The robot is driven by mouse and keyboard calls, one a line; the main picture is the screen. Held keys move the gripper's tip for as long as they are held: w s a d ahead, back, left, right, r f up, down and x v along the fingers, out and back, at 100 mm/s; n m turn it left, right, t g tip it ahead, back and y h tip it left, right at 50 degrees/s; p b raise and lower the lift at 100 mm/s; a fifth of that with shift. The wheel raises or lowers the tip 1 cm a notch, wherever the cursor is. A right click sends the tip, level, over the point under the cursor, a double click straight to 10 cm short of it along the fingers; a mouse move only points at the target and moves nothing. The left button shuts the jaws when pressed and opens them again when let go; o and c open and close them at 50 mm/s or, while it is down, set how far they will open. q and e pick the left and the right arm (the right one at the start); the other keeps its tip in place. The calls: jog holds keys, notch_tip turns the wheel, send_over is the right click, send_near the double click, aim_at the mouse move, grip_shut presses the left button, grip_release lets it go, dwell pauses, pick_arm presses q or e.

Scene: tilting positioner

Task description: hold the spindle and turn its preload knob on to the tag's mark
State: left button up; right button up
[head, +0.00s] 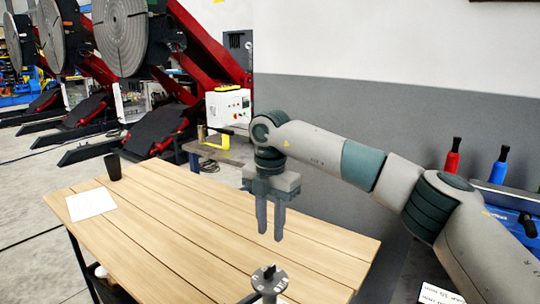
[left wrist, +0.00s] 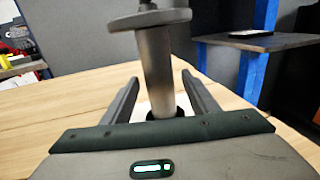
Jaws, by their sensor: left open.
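The spindle (head: 268,284) is at the bottom edge of the head view, a grey post with a round disc-shaped top and a small dark piece on it. In the left wrist view the spindle (left wrist: 157,65) rises between the two fingers of my left gripper (left wrist: 160,88), which is open around it. Gaps show on both sides of the post. My left gripper is outside the head view. My right gripper (head: 270,222) points down above the spindle top, fingers apart and empty. A white card with writing (head: 440,294) is at the lower right; I cannot read it.
The wooden table (head: 180,230) is mostly clear. A red bottle (head: 452,162) and a blue bottle (head: 498,165) stand at the right. Large red positioners stand far behind.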

pick_arm(q)
jog(key=v, duration=1.1)
jog(key=shift+s+a+r, duration=0.1)
jog(key=shift+a, duration=0.05)
